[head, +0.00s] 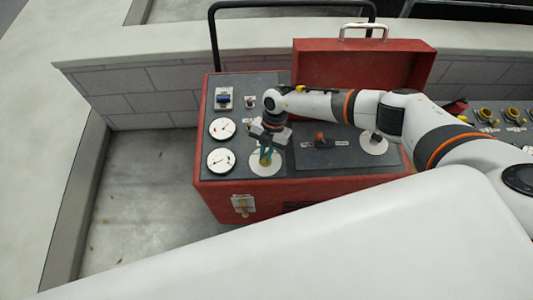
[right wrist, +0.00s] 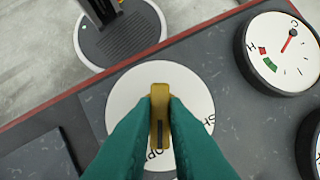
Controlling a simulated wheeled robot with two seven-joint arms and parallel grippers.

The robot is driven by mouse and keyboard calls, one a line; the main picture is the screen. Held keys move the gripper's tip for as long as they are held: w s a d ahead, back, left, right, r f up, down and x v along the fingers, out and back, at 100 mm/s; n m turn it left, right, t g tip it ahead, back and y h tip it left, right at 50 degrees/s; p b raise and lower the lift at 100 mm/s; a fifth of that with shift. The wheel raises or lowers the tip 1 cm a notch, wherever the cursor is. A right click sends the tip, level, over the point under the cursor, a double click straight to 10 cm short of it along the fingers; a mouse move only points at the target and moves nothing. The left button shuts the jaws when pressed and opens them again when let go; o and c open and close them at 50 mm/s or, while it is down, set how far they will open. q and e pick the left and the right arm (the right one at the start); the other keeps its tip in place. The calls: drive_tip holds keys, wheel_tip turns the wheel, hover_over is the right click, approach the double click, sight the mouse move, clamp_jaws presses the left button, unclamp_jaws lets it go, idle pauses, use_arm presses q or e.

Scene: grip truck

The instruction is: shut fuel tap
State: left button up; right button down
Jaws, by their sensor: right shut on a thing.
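The fuel tap is a yellow bar handle (right wrist: 159,118) on a round white plate (right wrist: 192,88) with black lettering, partly cut off, reading "OP" below and "SH" at the right. In the right wrist view the bar runs up and down, with its lower end towards "OP". My right gripper (right wrist: 160,112) has its green fingers shut on the two sides of the bar. In the head view my right gripper (head: 266,155) reaches down to the white plate (head: 266,170) at the front left of the red panel box. The tap is mostly hidden there. My left gripper is not in view.
Two round gauges (head: 222,128) (head: 220,161) sit left of the tap. A blue switch (head: 223,98), a red-knobbed lever (head: 320,138) and another white plate (head: 373,145) are on the panel. A red raised lid (head: 360,65) stands behind. A yellow lever (head: 242,207) is on the front.

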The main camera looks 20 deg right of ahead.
drive_tip(key=n+b, duration=0.1)
drive_tip(key=n, duration=0.1)
drive_tip(key=n+h+b, duration=0.1)
drive_tip(key=shift+w+a+f+n+g, duration=0.1)
drive_tip(key=shift+a+f+n+g, duration=0.05)
drive_tip(key=shift+n+g, duration=0.2)
drive_tip(key=n+h+b, duration=0.1)
drive_tip(key=n+b, duration=0.1)
drive_tip(key=n, duration=0.1)
drive_tip(key=shift+a+n+h, duration=0.1)
drive_tip(key=shift+n+h, duration=0.2)
drive_tip(key=shift+n, duration=0.05)
drive_tip(key=n+b, duration=0.1)
drive_tip(key=n, duration=0.1)
drive_tip(key=n+h+b, duration=0.1)
drive_tip(key=n+b, duration=0.1)
drive_tip(key=shift+a+h, duration=0.1)
drive_tip(key=shift+h, duration=0.2)
drive_tip(key=shift+n+h+b, duration=0.6)
drive_tip(key=shift+n+b, duration=0.2)
drive_tip(key=shift+n, duration=0.7)
drive_tip(key=shift+r, duration=0.2)
drive_tip(key=c, duration=1.4)
unclamp_jaws()
drive_tip(key=shift+c, duration=0.2)
